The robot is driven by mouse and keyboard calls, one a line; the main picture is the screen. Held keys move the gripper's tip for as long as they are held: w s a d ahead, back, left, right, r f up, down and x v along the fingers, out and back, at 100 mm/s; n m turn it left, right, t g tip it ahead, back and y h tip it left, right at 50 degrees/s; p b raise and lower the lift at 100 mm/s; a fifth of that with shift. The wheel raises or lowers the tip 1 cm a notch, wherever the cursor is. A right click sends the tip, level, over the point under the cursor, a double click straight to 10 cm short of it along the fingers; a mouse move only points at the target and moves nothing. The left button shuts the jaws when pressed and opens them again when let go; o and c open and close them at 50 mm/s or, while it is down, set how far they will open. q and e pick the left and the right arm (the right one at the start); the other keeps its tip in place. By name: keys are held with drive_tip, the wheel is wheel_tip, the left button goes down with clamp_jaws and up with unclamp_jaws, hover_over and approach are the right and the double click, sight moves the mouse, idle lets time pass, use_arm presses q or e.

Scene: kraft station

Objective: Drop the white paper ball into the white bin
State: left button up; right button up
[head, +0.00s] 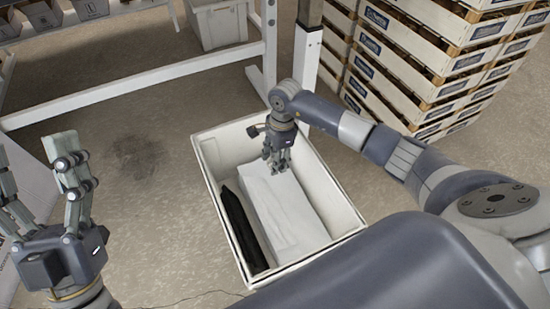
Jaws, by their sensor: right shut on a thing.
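The white bin (345,229) stands open on the floor in the middle of the head view. My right gripper (278,167) points down over the bin's opening and is shut. The white paper ball does not show clearly; what the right fingers hold is small and mostly hidden by them. My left gripper (38,185) is at the left, empty, with its fingers spread and pointing up, well apart from the bin.
A long white block-like thing (285,212) and a black item (242,228) lie inside the bin. A white table frame (140,80) stands behind it. Stacked crates (420,65) stand at the upper right. A grey tote (220,25) is at the back. Bare floor lies left of the bin.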

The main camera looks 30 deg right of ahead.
drive_tip(key=o, duration=0.8)
drive_tip(key=shift+r, duration=0.1)
wheel_tip(320, 180, up, 12)
drive_tip(key=d, duration=0.1)
drive_tip(key=shift+d, duration=0.2)
drive_tip(key=shift+s+f, duration=0.1)
drive_tip(key=shift+f, duration=0.1)
